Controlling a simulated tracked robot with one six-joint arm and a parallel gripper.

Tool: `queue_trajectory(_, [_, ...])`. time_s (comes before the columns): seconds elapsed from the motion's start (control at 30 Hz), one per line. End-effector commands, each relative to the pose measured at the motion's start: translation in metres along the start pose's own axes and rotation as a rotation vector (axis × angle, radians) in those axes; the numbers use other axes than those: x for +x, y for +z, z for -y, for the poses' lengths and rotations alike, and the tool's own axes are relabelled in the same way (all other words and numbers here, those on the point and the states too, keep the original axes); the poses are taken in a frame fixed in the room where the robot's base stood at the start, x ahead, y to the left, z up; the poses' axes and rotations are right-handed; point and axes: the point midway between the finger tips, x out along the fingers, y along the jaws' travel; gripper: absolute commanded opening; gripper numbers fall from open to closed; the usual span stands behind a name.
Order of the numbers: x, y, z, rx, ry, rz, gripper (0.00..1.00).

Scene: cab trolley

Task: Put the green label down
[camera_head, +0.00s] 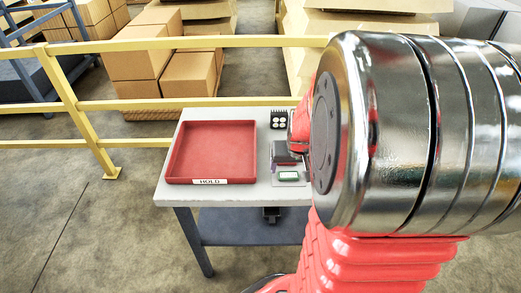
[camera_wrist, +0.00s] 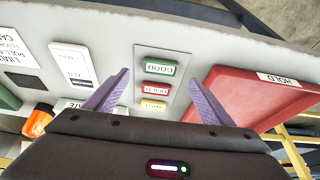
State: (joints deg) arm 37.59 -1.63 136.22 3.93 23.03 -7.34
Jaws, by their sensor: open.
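The green label (camera_wrist: 160,67), marked GOOD, lies in a row on a pale plate (camera_wrist: 142,75) with a red label (camera_wrist: 155,88) and a yellow label (camera_wrist: 153,105). In the head view the green label (camera_head: 288,176) sits near the table's front edge, right of the red tray. My gripper (camera_wrist: 158,76) is open, its two purple fingers apart on either side of the row. Nothing is held between them. In the head view my arm hides most of the gripper and the table's right part.
A shallow red tray (camera_head: 171,165) marked HOLD stands empty on the grey table (camera_head: 240,194). A black holder with white round items (camera_head: 279,119) is behind the plate. White cards and an orange item (camera_wrist: 38,121) lie left in the wrist view. A yellow railing (camera_head: 135,104) runs behind.

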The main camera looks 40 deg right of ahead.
Motion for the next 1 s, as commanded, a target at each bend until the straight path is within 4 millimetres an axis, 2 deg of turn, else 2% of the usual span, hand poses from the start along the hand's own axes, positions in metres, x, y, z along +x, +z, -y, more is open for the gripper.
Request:
queue_trajectory(0.53, [0.009, 0.0, 0.0, 0.001, 0.0, 0.001, 0.77])
queue_trajectory(1.0, [0.051, 0.001, 0.002, 0.0, -0.001, 0.001, 0.77])
